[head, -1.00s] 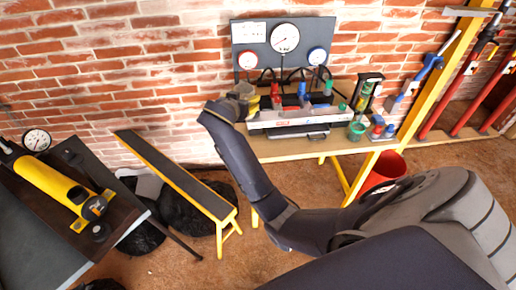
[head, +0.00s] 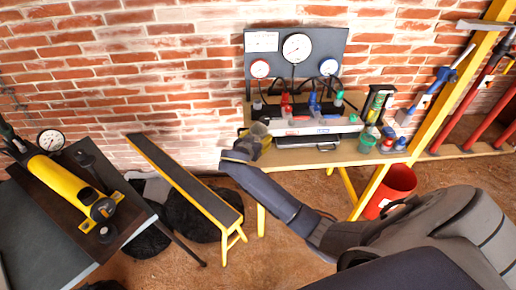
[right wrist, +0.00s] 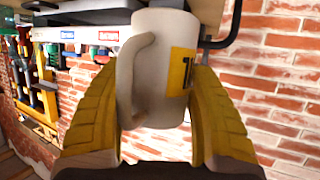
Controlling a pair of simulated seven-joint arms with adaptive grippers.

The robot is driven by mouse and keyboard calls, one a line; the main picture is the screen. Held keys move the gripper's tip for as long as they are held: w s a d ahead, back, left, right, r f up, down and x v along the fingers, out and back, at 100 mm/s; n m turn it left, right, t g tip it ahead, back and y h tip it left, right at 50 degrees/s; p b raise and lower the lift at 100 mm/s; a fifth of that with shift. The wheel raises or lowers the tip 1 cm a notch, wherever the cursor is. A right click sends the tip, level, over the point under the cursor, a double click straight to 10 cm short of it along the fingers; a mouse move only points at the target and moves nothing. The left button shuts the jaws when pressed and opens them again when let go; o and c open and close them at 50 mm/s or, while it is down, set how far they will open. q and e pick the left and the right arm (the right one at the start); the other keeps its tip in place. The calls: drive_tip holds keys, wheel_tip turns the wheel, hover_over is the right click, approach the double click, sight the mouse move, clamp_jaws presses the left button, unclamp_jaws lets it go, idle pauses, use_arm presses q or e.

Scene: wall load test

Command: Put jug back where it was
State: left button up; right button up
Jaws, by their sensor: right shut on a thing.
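The jug (right wrist: 150,70) is off-white with a handle on its left side and a yellow label with dark marks on its right. It fills the middle of the right wrist view. My right gripper (right wrist: 160,85) has its yellow ribbed fingers on either side of the jug and is shut on it. In the head view my right gripper (head: 256,143) is at the left end of the wooden bench (head: 350,151). The jug is too small and covered there to make out clearly. My left gripper is not in view.
A gauge board (head: 297,70) stands behind the bench, with a long grey tool rail (head: 310,127) in front. Green-topped containers (head: 367,142) sit to the right. A narrow black-topped bench (head: 185,178) stands left.

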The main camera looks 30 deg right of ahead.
drive_tip(key=shift+f, duration=2.5)
drive_tip(key=shift+f, duration=0.15)
drive_tip(key=o, duration=1.3)
